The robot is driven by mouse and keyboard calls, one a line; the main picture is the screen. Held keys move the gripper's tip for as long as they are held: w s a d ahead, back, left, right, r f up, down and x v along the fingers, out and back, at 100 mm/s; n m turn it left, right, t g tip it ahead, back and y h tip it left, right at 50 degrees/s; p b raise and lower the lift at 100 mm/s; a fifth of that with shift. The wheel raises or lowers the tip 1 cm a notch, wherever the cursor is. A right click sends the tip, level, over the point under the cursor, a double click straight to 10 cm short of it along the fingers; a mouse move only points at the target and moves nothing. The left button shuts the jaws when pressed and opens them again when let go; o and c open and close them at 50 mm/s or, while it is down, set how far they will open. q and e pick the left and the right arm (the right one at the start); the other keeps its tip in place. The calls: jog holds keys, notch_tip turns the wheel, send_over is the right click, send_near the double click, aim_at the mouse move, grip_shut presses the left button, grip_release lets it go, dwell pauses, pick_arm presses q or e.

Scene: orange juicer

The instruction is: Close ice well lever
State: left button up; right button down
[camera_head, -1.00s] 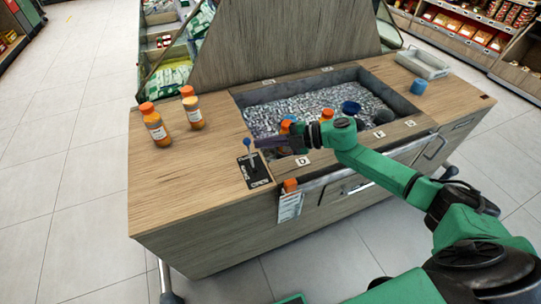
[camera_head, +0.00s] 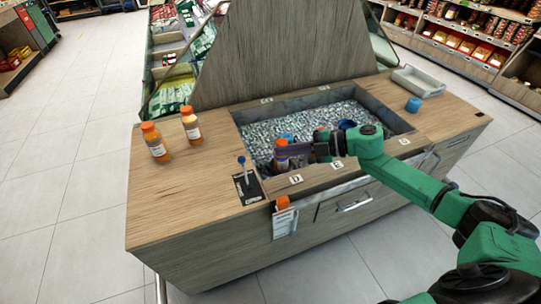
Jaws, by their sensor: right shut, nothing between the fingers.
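The ice well lever (camera_head: 244,172) is a thin stick with a blue knob on a black labelled plate (camera_head: 249,188), on the wooden counter left of the ice well. The stick leans slightly to the left in the picture. My right gripper (camera_head: 279,152) reaches in from the right over the ice well (camera_head: 370,106), pointing left towards the lever. It is shut and empty, with a visible gap between its tips and the lever. My left gripper is not in view.
Two orange-capped bottles (camera_head: 155,142) (camera_head: 191,125) stand on the counter left of the lever. A bottle (camera_head: 283,203) and a tag hang at the front edge. The counter's left front is bare.

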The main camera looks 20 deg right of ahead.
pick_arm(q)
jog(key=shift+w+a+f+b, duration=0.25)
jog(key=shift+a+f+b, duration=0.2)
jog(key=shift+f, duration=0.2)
pick_arm(e)
jog(key=v, duration=0.3)
jog(key=r+v, duration=0.1)
jog(key=v, duration=0.1)
jog(key=shift+w, duration=0.35)
